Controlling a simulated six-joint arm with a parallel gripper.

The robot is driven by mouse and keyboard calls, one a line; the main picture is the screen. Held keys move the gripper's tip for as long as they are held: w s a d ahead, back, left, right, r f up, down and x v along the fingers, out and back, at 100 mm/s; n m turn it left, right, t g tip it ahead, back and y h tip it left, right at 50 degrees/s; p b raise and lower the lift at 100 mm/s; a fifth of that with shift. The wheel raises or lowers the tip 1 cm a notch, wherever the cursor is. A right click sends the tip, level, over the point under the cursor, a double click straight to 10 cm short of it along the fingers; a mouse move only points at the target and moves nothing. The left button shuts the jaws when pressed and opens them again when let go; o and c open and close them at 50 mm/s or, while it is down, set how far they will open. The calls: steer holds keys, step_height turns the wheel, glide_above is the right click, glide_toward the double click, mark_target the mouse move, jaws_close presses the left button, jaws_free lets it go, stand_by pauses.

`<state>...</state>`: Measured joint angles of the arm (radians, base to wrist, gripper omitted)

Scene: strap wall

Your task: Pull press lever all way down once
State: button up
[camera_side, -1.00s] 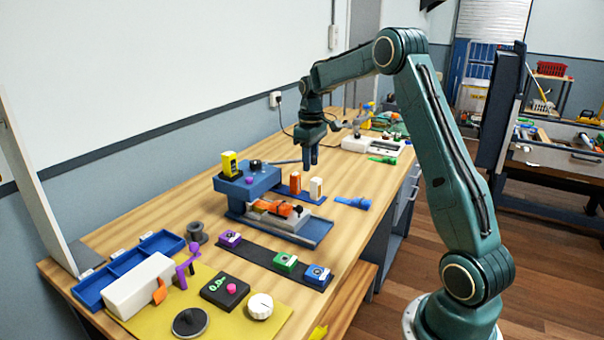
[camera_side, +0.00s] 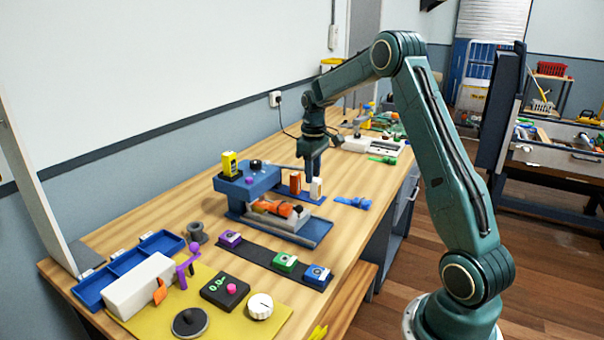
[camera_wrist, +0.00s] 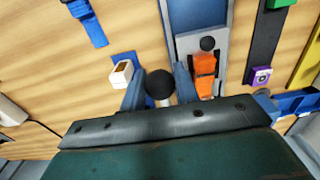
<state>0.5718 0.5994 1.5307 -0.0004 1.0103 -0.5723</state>
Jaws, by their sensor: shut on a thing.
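The blue press (camera_side: 262,178) stands on the wooden bench in the side view, with a grey bed and an orange part (camera_side: 275,208) under its head. My gripper (camera_side: 313,172) points down just behind the press and is shut on the round black knob (camera_wrist: 160,84) of the press lever. In the wrist view the knob sits between the two blue fingers of my gripper (camera_wrist: 159,92). The lever's arm is mostly hidden behind the press and the small blocks in the side view. The orange part also shows in the wrist view (camera_wrist: 205,73), right of the fingers.
An orange block (camera_side: 295,183) and a white block (camera_side: 316,188) stand on a blue strip close to my gripper. A blue clip (camera_side: 354,202) lies to the right. A dark strip with purple, green (camera_side: 286,262) and blue modules lies in front.

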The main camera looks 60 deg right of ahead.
steer(key=shift+s+f, duration=0.1)
steer(key=shift+f, duration=1.6)
steer(key=shift+f, duration=1.3)
